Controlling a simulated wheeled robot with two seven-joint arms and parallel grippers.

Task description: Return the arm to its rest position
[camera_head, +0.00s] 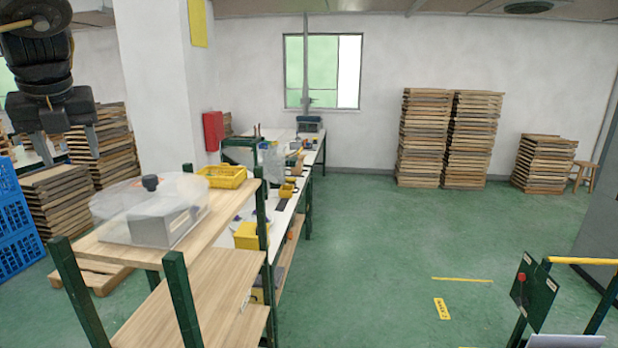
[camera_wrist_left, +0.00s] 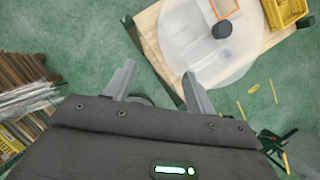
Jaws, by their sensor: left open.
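My left arm comes in at the top left of the head view. Its gripper (camera_head: 70,146) points downward with the two fingers apart and nothing between them. In the left wrist view the same gripper (camera_wrist_left: 157,82) shows its two grey fingers spread, with green floor between them. It is left of a wooden shelf top (camera_head: 108,238) that carries a clear dome cover (camera_head: 120,205) with a dark knob. The cover (camera_wrist_left: 190,50) also shows in the wrist view, apart from the fingers. My right gripper is in neither view.
A yellow basket (camera_head: 222,177) stands on the shelf behind the cover. Blue crates (camera_head: 15,225) and stacked wooden trays (camera_head: 60,205) are at the left. A white pillar (camera_head: 165,90) rises behind the shelf. Green floor (camera_head: 400,240) is open at the centre right.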

